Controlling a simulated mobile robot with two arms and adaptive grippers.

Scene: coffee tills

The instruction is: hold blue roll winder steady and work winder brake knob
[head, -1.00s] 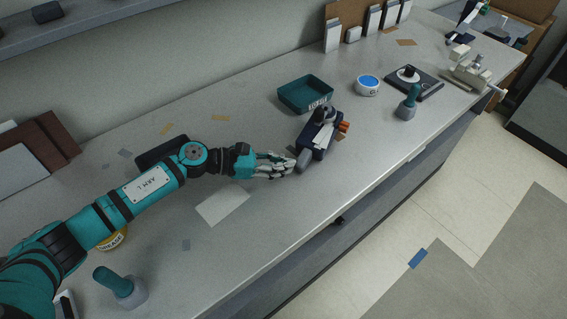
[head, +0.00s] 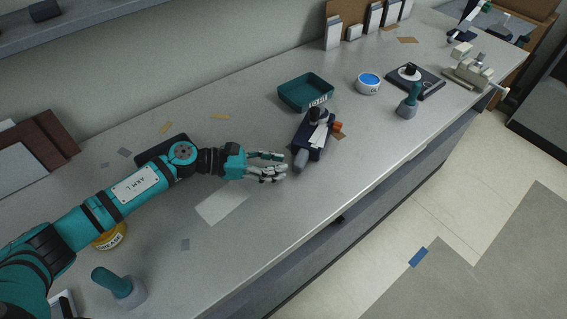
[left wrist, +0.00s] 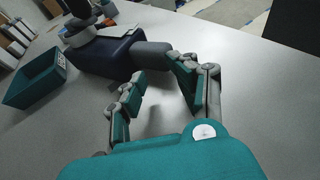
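The winder (head: 316,134) is a dark navy block with a pale strip on top, standing mid-counter. A grey cylindrical end (head: 301,159) points toward the counter's front, and a small orange part (head: 337,127) shows at its right. My left gripper (head: 284,167) is open just left of the grey end. In the left wrist view the navy body (left wrist: 104,56) lies beyond my spread fingers (left wrist: 160,72). The grey cylinder (left wrist: 150,54) reaches behind the right finger; I cannot tell whether they touch. Nothing is between the fingertips. My right gripper is out of view.
A teal tray (head: 305,92) stands behind the winder. A blue-topped tub (head: 368,84), a teal-handled stamp-like tool (head: 409,102) and a black plate device (head: 414,82) stand to the right. A grease tub (head: 109,238) is by my left arm.

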